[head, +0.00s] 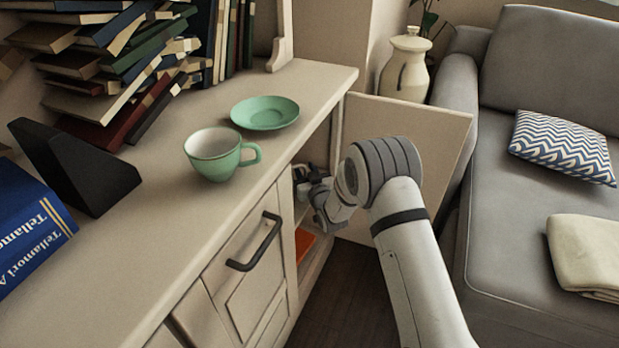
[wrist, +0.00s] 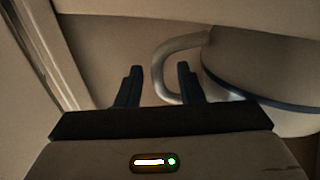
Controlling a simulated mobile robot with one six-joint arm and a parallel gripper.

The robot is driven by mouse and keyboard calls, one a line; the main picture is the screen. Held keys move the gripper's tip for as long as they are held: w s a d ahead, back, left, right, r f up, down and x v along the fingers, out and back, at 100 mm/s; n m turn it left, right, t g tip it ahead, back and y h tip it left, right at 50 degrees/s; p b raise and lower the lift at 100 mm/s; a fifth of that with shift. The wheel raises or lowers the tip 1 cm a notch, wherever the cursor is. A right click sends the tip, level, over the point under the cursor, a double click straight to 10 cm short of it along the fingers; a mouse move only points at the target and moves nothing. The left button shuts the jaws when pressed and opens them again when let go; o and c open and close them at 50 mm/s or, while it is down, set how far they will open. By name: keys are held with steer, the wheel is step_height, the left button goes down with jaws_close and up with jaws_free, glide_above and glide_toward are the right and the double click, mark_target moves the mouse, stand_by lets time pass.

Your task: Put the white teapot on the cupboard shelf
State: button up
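The white teapot (wrist: 265,70) shows in the wrist view at the right, a pale rounded body with a dark band and a curved handle (wrist: 163,62). My gripper (wrist: 158,78) is open, with its left finger outside the handle and its right finger overlapping the handle's loop in the picture. I cannot tell whether either finger touches it. In the head view my gripper (head: 303,178) reaches into the open cupboard (head: 326,250).
The cupboard door (head: 445,130) stands open behind my arm. An orange item (head: 304,243) lies low in the cupboard. On the top stand a green cup (head: 214,158), a green saucer (head: 265,112), books and a black bookend (head: 85,170). A grey sofa (head: 535,230) is at the right.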

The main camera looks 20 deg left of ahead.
steer(key=p+v, duration=0.2)
steer(key=v, duration=1)
steer(key=shift+p, duration=0.35)
steer(key=shift+r, duration=0.15)
steer(key=w+d+r+m+g+h, duration=0.25)
steer(key=d+r+h, duration=0.4)
steer(key=d, duration=0.45)
steer(key=s+d+r+m+g+h, duration=0.1)
steer(key=s+d+r, duration=0.1)
steer(key=d, duration=0.3)
steer(key=s+d+r+m+g+h, duration=0.1)
steer(key=s+d+r+h, duration=0.15)
steer(key=d, duration=0.35)
steer(key=s+d+r+m+g, duration=0.1)
steer(key=s+d, duration=0.3)
steer(key=s, duration=0.4)
steer(key=s+d+r+m+g+h, duration=0.1)
steer(key=s+d+r+g, duration=0.2)
steer(key=s, duration=0.6)
steer(key=s+d+r+m+g, duration=0.1)
steer(key=s+d+g, duration=0.3)
steer(key=s, duration=0.5)
steer(key=d+r, duration=0.1)
steer(key=d, duration=0.1)
steer(key=shift+s+d+r+m+h, duration=0.15)
steer(key=shift+d+r+m+h, duration=0.15)
steer(key=shift+m+h, duration=0.1)
